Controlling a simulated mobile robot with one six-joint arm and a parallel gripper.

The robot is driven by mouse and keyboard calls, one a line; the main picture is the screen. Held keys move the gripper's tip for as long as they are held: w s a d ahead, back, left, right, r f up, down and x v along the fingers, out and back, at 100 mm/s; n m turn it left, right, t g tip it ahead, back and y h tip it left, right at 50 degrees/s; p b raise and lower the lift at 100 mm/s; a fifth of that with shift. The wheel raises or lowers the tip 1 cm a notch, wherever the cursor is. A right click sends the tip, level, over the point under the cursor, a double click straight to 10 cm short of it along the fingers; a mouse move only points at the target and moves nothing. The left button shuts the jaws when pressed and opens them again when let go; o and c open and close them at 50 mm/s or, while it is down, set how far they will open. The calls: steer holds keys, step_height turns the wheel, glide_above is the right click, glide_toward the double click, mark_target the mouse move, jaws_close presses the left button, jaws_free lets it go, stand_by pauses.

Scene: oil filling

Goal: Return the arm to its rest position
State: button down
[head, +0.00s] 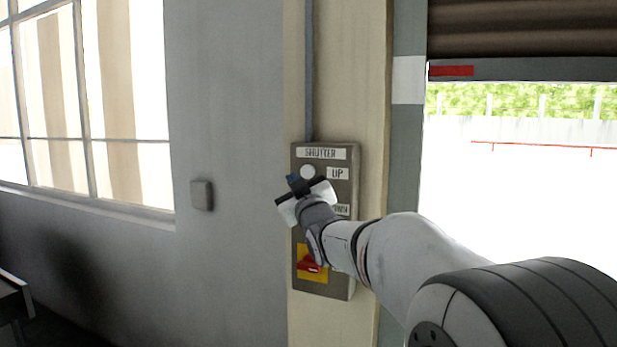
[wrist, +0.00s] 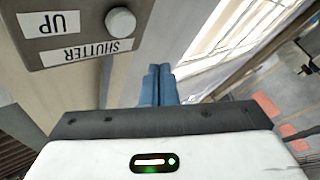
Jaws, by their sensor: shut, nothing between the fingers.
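My gripper (head: 292,179) is in front of the shutter control panel (head: 325,285) in the head view, covering part of its middle. The blue fingers are together and empty; they also show in the wrist view (wrist: 158,72). The panel bears a SHUTTER label, a pale round button (head: 307,172) beside the UP label, a partly hidden DOWN label, and a red switch (head: 311,265) on a yellow plate. In the wrist view the panel (wrist: 80,30) appears upside down at upper left, apart from the fingers. My arm reaches in from the lower right.
The roller shutter (head: 520,30) is raised, with a bright opening below its bottom bar. A small grey wall box (head: 202,195) and a large window (head: 85,110) are to the left. A table edge (head: 12,295) shows at the lower left.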

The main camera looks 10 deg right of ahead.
steer(key=s+d+f+m+g+h, duration=0.25)
steer(key=s+f+g, duration=0.35)
steer(key=f, duration=0.5)
steer(key=s+f+m+g, duration=0.2)
steer(key=s+f+g, duration=0.4)
steer(key=s+f, duration=0.4)
steer(key=s+a+f+m+g+p, duration=0.1)
steer(key=s+f+m+g, duration=0.1)
steer(key=s+f+g, duration=0.4)
steer(key=s+f, duration=0.2)
steer(key=s, duration=0.5)
steer(key=s+f, duration=0.3)
steer(key=s, duration=0.3)
steer(key=shift+s+a+g, duration=0.3)
steer(key=shift+s, duration=0.05)
steer(key=shift+m, duration=0.25)
